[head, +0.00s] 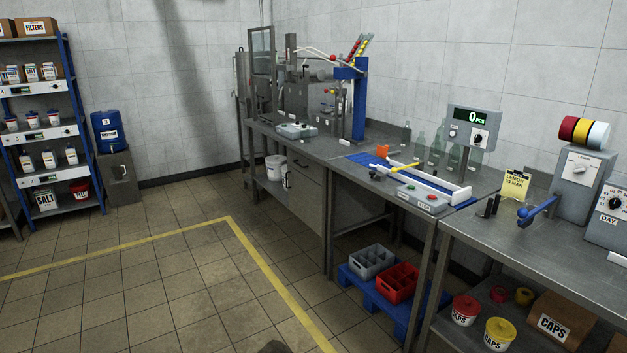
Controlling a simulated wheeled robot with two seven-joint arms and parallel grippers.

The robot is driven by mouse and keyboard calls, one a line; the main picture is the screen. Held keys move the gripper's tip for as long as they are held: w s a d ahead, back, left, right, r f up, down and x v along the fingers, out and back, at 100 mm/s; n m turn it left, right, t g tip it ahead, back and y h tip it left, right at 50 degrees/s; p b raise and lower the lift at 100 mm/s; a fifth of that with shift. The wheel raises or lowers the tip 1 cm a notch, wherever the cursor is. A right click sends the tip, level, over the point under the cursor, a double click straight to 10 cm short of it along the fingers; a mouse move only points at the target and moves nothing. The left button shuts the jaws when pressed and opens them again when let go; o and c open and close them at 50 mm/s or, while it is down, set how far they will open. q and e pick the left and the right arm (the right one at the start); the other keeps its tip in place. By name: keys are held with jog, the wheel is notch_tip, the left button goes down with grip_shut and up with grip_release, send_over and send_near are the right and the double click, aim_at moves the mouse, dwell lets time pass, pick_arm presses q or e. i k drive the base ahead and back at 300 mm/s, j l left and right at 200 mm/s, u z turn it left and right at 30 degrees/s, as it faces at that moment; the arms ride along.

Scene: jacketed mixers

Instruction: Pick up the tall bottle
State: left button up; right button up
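Several bottles stand upright along the back of the steel workbench by the wall. Neither of my grippers is in view.
The workbench (335,150) carries a blue press (360,100), a counter display (472,125) and a control box (422,198). Red (397,282) and grey (371,262) crates sit below. A shelf rack (62,130) stands at left. The tiled floor in front is clear.

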aim_at(304, 119)
jog(key=i, duration=2.6)
jog(key=i+j+z, duration=0.2)
jog(key=i, duration=0.35)
jog(key=i+j+z, duration=0.2)
jog(key=i+j, duration=0.2)
jog(key=i, duration=0.15)
